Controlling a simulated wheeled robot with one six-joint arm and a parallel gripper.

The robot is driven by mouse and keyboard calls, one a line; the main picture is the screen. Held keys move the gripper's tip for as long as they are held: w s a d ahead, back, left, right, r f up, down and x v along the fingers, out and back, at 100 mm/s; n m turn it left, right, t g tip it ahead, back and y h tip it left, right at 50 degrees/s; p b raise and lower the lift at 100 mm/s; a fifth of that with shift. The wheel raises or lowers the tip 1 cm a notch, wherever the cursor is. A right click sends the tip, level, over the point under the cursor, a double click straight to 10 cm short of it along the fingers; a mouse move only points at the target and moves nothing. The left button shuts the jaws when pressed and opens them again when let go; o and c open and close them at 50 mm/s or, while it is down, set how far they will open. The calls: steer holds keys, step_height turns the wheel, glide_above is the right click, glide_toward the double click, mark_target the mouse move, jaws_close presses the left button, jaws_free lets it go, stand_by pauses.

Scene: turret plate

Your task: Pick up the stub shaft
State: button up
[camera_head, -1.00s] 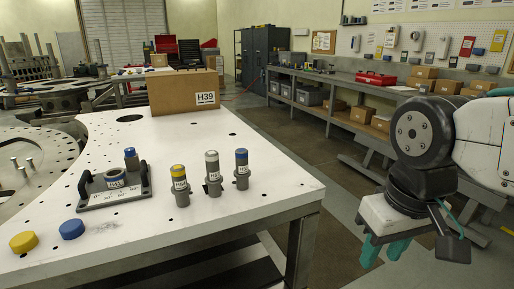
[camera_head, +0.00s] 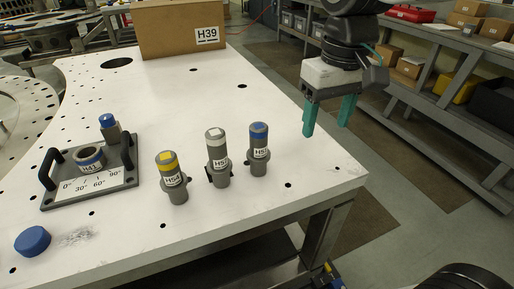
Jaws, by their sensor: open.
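Three grey shaft-like cylinders stand upright in a row on the white plate table. One has a yellow mark on top (camera_head: 172,178), one a white top (camera_head: 217,158) and one a blue top (camera_head: 258,150). Each has a label and a small side lug; I cannot tell which is the stub shaft. My gripper (camera_head: 328,118) has two teal fingers pointing down, spread apart and empty. In the picture it is up and right of the blue-topped cylinder, by the table's right edge, touching nothing.
A grey fixture (camera_head: 62,198) with black handles, an angle scale and a ring stands left of the cylinders. A blue cap (camera_head: 33,241) lies front left. A cardboard box (camera_head: 166,30) stands at the back. The white table top (camera_head: 250,210) is clear around the cylinders.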

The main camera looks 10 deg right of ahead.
mark_target(259, 126)
steer(key=w+a, duration=0.2)
steer(key=a, duration=0.1)
steer(key=w+a+n, duration=0.1)
steer(key=w+a, duration=0.1)
steer(key=a, duration=0.2)
steer(key=w+a+f+n, duration=0.1)
steer(key=w+a, duration=0.1)
steer(key=a, duration=0.1)
steer(key=shift+w+a+g, duration=0.2)
steer(key=shift+a+g, duration=0.1)
steer(key=shift+a, duration=0.05)
steer(key=shift+w+a+f, duration=0.15)
steer(key=shift+a, duration=0.15)
steer(key=f, duration=0.7)
steer(key=shift+w+f, duration=0.2)
steer(key=shift+f, duration=0.05)
jaws_close()
